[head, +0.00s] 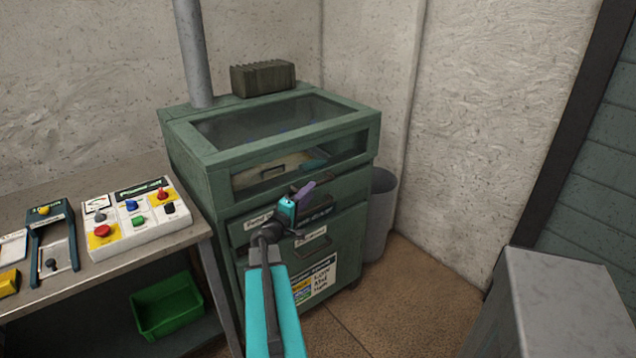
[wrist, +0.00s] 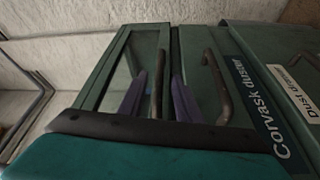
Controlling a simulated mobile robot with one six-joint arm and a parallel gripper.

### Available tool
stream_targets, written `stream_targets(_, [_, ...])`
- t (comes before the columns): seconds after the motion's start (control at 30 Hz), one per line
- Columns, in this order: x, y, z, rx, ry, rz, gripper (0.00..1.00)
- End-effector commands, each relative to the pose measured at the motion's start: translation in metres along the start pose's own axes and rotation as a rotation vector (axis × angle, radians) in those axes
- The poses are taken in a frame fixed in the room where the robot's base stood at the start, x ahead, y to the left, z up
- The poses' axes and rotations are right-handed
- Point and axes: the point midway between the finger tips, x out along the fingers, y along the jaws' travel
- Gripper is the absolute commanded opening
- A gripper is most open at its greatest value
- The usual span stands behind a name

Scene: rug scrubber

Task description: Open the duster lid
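The duster is a green cabinet (head: 191,163) with a glass-windowed lid (head: 215,155) on top, and the lid is down. The lid also shows turned on its side in the wrist view (wrist: 104,75). My gripper (head: 303,192) is in front of the cabinet, just below the lid's front window. In the wrist view its two purple fingers (wrist: 160,98) are apart, with a brown bar handle (wrist: 157,84) between them. The handle seems to sit at the lid's front edge. I cannot tell whether either finger touches it. The gripper partly hides the handle in the head view.
A panel labelled "Corvask duster" (wrist: 262,105) with its own handle (wrist: 217,84) is beside the lid handle. A dust drawer is beyond it. A bench (head: 100,262) with a button box (head: 138,222) is at left, a grey bin (head: 380,215) at right.

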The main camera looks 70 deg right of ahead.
Motion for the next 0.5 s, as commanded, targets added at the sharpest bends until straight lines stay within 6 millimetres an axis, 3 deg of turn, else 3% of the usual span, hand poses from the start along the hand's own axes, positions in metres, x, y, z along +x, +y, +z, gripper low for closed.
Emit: stream_targets(0.5, [0.054, 0.000, -0.001, -0.001, 0.000, 0.000, 0.31])
